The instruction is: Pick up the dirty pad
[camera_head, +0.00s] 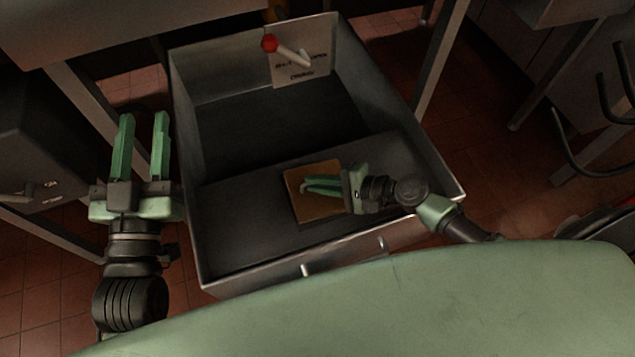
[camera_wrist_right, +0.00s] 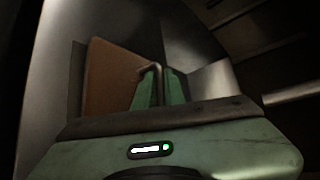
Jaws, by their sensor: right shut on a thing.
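The dirty pad (camera_head: 318,208) is a flat brown square lying on the grey floor of the open metal drawer, near its front. It also shows in the right wrist view (camera_wrist_right: 108,78). My right gripper (camera_head: 307,185) reaches over the pad from the right and covers part of it. Its green fingers are close together on a thin bent grey piece (camera_wrist_right: 153,70) at the pad, which looks like a handle. Where that piece joins the pad is hidden. My left gripper (camera_head: 144,116) is open and empty, outside the drawer on the left.
The metal drawer (camera_head: 185,130) has raised walls around the pad. A label (camera_head: 301,70) is on its back wall, with a red-tipped white stick (camera_head: 290,52) in front. Table legs (camera_head: 440,60) stand on both sides. Red floor tiles (camera_head: 400,40) show around it.

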